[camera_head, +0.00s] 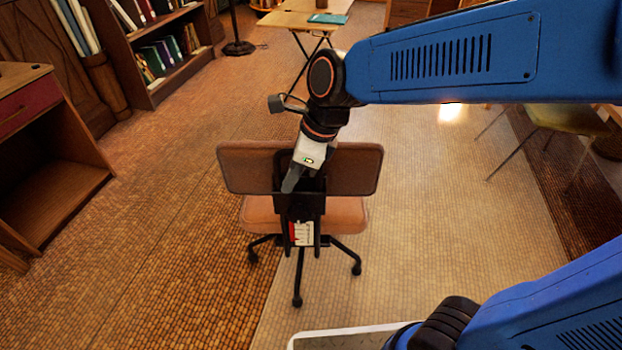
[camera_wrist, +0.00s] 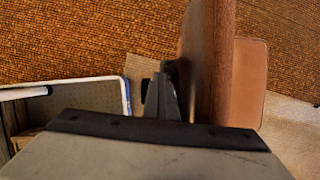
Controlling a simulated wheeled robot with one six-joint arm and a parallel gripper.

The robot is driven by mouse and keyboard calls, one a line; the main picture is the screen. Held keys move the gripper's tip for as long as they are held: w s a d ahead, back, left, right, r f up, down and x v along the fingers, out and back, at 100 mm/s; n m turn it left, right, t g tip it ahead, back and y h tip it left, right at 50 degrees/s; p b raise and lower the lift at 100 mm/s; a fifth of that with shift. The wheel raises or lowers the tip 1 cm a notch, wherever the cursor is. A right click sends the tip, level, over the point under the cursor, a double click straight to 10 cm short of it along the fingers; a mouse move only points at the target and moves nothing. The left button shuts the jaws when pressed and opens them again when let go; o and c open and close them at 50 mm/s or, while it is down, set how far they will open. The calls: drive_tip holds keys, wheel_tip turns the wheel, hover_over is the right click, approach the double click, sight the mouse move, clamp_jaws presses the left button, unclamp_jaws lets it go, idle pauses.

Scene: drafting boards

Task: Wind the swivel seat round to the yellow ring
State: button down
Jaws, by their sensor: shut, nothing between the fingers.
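The swivel chair stands on the tiled floor with its backrest (camera_head: 350,170) toward me. Its brown seat (camera_head: 262,216) lies behind and below, on a black base with several castors. My gripper (camera_head: 290,184) is shut and empty at the near side of the backrest, left of its middle. In the wrist view my gripper (camera_wrist: 166,98) is shut, with the backrest (camera_wrist: 208,65) close on its right and the seat (camera_wrist: 248,80) beyond. I cannot tell whether the fingers touch the backrest. I see no yellow ring in either view.
A wooden desk (camera_head: 50,165) stands at left, and a bookcase (camera_head: 160,45) behind it. A folding table (camera_head: 305,20) is at the back. Another chair (camera_head: 565,120) is at right. The floor around the swivel chair is clear.

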drive_tip(key=shift+w+a, duration=0.3)
drive_tip(key=shift+a, duration=0.65)
drive_tip(key=shift+w+a, duration=0.35)
drive_tip(key=shift+a, duration=0.65)
drive_tip(key=shift+w+a, duration=0.3)
drive_tip(key=shift+a, duration=0.65)
drive_tip(key=shift+d+f, duration=0.1)
